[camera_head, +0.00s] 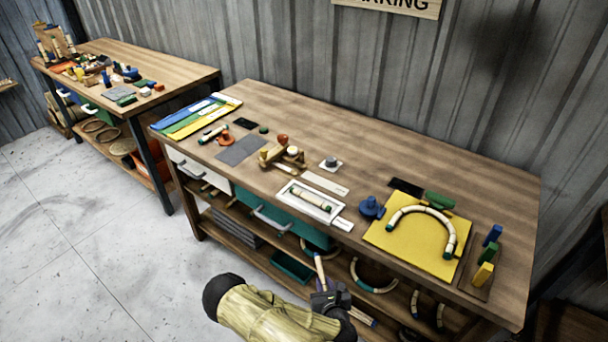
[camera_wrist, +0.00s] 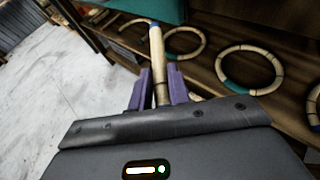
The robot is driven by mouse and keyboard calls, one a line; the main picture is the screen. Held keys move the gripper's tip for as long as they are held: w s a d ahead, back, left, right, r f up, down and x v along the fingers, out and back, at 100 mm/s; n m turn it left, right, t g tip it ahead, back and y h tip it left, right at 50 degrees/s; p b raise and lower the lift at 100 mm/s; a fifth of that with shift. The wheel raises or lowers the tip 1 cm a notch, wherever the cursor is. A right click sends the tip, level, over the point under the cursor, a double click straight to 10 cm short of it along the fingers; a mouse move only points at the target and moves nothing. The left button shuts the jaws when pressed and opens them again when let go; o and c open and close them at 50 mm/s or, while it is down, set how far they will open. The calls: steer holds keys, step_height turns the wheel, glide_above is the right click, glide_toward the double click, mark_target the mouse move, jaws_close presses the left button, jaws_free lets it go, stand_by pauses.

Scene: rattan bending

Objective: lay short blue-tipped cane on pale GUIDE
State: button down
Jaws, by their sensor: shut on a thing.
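The short cane (camera_wrist: 157,62) is pale and has a blue tip. It stands between the purple fingers of my gripper (camera_wrist: 160,90), shut on its lower part, and points away from the palm. In the head view, my gripper (camera_head: 326,290) holds the cane (camera_head: 319,266) in front of the bench's front edge, below the top. A pale flat strip (camera_head: 326,183) lies bare on the bench. Nearer the front edge, a white tray (camera_head: 292,190) holds a green-tipped cane piece (camera_head: 311,201). I cannot read which is marked GUIDE.
A yellow board (camera_head: 400,236) carries a curved cane (camera_head: 421,209) to the right. A blue knob-shaped piece (camera_head: 371,208) stands beside it. A wooden fixture (camera_head: 282,157) stands left of the strip. Cane rings (camera_wrist: 249,70) lie on the lower shelf. The bench's back is largely clear.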

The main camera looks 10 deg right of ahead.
steer(key=r, duration=0.2)
steer(key=w+r, duration=0.1)
steer(key=r, duration=0.2)
steer(key=shift+w+r, duration=0.25)
steer(key=shift+r, duration=0.15)
